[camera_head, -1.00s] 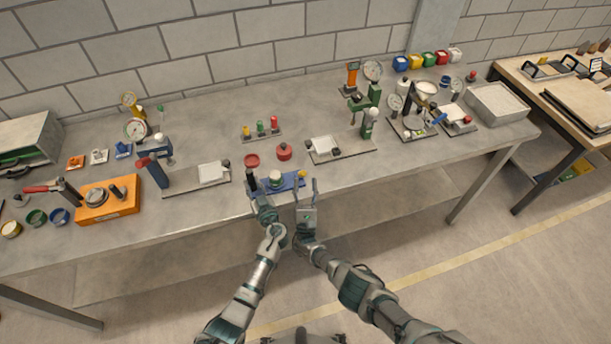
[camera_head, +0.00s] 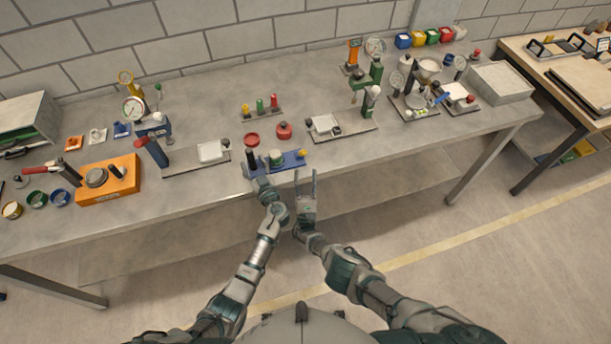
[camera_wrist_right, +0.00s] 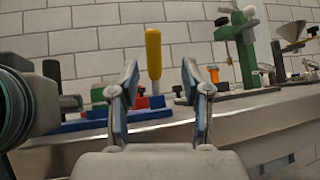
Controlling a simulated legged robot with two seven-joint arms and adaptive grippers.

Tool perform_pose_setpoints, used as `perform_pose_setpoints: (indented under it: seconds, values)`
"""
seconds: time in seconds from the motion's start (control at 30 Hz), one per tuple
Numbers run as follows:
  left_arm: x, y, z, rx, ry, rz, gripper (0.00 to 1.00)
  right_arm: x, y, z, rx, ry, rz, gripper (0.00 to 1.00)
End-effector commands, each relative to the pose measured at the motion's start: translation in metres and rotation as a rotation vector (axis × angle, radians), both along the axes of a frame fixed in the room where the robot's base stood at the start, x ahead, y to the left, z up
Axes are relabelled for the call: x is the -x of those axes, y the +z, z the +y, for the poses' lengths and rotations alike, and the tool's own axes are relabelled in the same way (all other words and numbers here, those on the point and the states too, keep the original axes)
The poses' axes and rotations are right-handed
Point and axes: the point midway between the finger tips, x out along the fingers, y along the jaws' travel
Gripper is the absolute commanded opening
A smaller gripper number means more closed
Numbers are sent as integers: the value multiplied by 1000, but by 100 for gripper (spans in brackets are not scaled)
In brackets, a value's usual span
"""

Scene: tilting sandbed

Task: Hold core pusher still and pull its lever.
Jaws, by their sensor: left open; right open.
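The core pusher appears to be the blue-based device (camera_head: 290,163) at the table's front edge. It has a black post at its left, a green-and-white round part in the middle and a yellow-tipped lever (camera_head: 302,151) at its right. The yellow handle stands upright in the right wrist view (camera_wrist_right: 153,52), beyond and between my fingertips. My right gripper (camera_head: 306,173) is open and empty, just in front of the lever, apart from it. My left gripper (camera_head: 261,182) is open at the base's front left. Its fingertips are hard to make out, so contact is unclear.
Two red round pieces (camera_head: 284,130) lie just behind the device. A stand with coloured pegs (camera_head: 262,112) is further back. Plates with white trays (camera_head: 212,151) flank it on both sides. A green press (camera_head: 367,82) stands to the right. The table's front edge lies close under both grippers.

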Motion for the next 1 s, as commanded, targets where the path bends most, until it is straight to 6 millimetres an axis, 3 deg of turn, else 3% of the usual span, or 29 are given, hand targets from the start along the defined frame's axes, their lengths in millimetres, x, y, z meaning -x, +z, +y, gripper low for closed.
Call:
perform_pose_setpoints:
  seconds: [0.23,0.5,0.7,1.0]
  values:
    - [15,0,-7,1,-2,-1,55,0,0,0,0,0,0,48]
    - [69,-2,-31,1,-1,3,55,0,0,0,0,0,0,48]
    - [98,-2,-45,0,-1,3,55,0,0,0,0,0,1,48]
    - [107,-2,-49,1,0,3,55,0,0,0,0,0,1,48]
